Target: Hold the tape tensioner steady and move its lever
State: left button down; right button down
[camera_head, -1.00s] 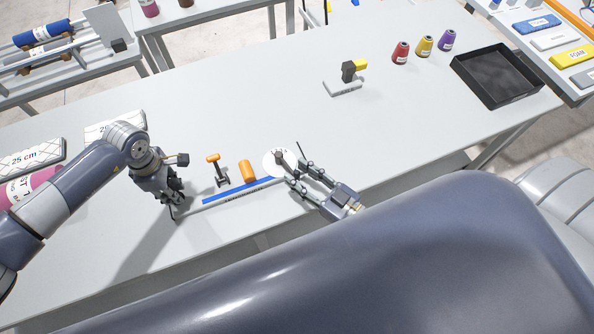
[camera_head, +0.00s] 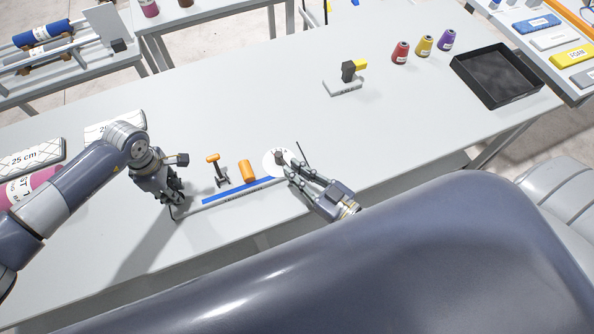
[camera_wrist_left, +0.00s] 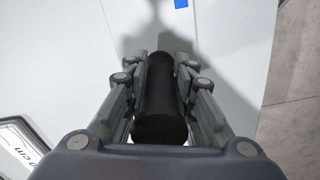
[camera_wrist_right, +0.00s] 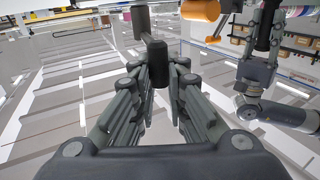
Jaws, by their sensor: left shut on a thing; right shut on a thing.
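The tape tensioner lies along the front of the table, a long pale base with a blue strip (camera_head: 237,190). It carries an orange roller (camera_head: 247,171), an orange-topped post (camera_head: 213,158) and a white disc (camera_head: 272,160) at its right end. My left gripper (camera_head: 175,203) is shut on the black handle at the left end; the handle stands between its fingers in the left wrist view (camera_wrist_left: 160,105). My right gripper (camera_head: 290,172) is shut at the disc; in the right wrist view the lever's black knob (camera_wrist_right: 180,68) is between its fingertips. The fingers partly hide the lever.
A small stand with a yellow-and-black head (camera_head: 347,75), several thread cones (camera_head: 425,46) and a black tray (camera_head: 495,76) stand further back. The table's middle is clear.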

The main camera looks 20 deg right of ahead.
pick_arm(q)
jog(key=shift+s+f, duration=0.3)
pick_arm(e)
jog(key=shift+a, duration=0.2)
jog(key=shift+s+a+m+t+h, duration=0.15)
jog(key=shift+a+m+t+h, duration=0.25)
jog(key=shift+a+m+h, duration=0.35)
jog(key=shift+a+h, duration=0.25)
jog(key=shift+a, duration=0.55)
pick_arm(q)
jog(key=shift+d, duration=0.1)
pick_arm(e)
jog(key=shift+w+a+m+t+h, duration=0.3)
jog(key=shift+a+m+h, duration=0.35)
jog(key=shift+h, duration=0.25)
jog(key=shift+a, duration=0.2)
jog(key=shift+w+a, duration=0.15)
jog(key=shift+a, duration=0.2)
jog(key=shift+w+a, duration=0.95)
jog(key=shift+a, duration=0.3)
